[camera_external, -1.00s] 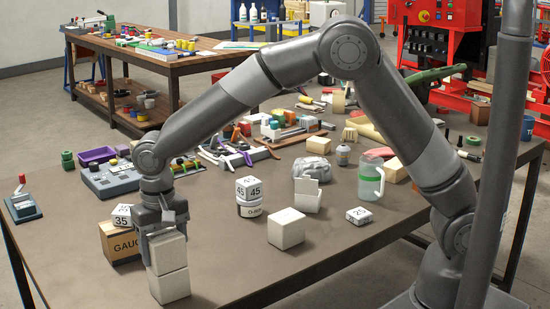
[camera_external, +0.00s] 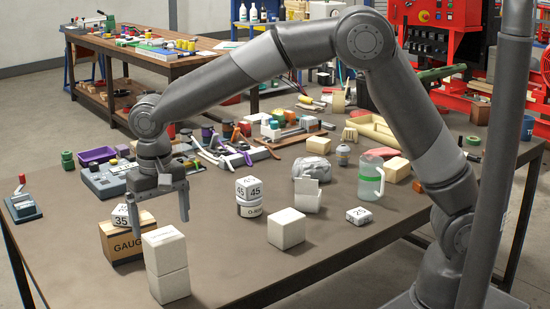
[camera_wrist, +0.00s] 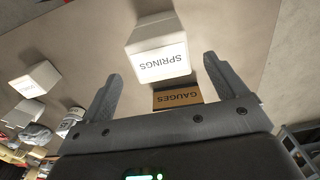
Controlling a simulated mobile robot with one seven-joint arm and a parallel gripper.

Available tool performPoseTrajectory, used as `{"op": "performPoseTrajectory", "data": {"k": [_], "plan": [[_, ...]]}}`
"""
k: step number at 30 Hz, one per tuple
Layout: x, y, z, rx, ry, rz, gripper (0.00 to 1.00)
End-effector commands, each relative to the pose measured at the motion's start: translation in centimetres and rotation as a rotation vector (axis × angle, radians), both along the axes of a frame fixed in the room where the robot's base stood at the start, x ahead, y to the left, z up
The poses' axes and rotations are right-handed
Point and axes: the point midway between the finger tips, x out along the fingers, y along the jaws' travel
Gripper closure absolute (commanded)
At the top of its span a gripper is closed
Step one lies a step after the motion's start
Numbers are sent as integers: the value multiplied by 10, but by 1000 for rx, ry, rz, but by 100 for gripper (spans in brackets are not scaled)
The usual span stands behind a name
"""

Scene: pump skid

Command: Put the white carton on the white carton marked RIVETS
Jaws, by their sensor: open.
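Two white cartons stand stacked at the table's near left edge in the external view. The upper white carton (camera_external: 164,250) rests squarely on the lower white carton (camera_external: 170,285). No lettering shows on either there, so I cannot read RIVETS. My gripper (camera_external: 159,213) is open and empty, just above and behind the upper carton, with its fingers pointing down. In the wrist view a white carton marked SPRINGS (camera_wrist: 160,50) lies beyond my open fingers (camera_wrist: 160,70), with nothing held between them.
A brown GAUGES box (camera_external: 120,242) with a white numbered block (camera_external: 121,216) on it stands close behind the stack. Another white carton (camera_external: 286,228) stands to the right, past white numbered items (camera_external: 249,197). Bare tabletop lies between.

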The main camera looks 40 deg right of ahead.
Motion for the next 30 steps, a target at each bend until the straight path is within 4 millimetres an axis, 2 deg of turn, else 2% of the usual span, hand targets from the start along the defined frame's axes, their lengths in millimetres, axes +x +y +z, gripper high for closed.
{"op": "performPoseTrajectory", "data": {"k": [3, 9, 20, 23, 25, 30], "plan": [[0, 0, 24, 3, -2, 0, 10], [0, 0, 46, 1, -1, -1, 10], [1, -4, 52, 2, -2, -2, 10], [6, -22, 62, 13, -13, -7, 10], [11, -45, 75, 27, -29, -9, 10], [15, -125, 111, 65, -86, -10, 10]]}}
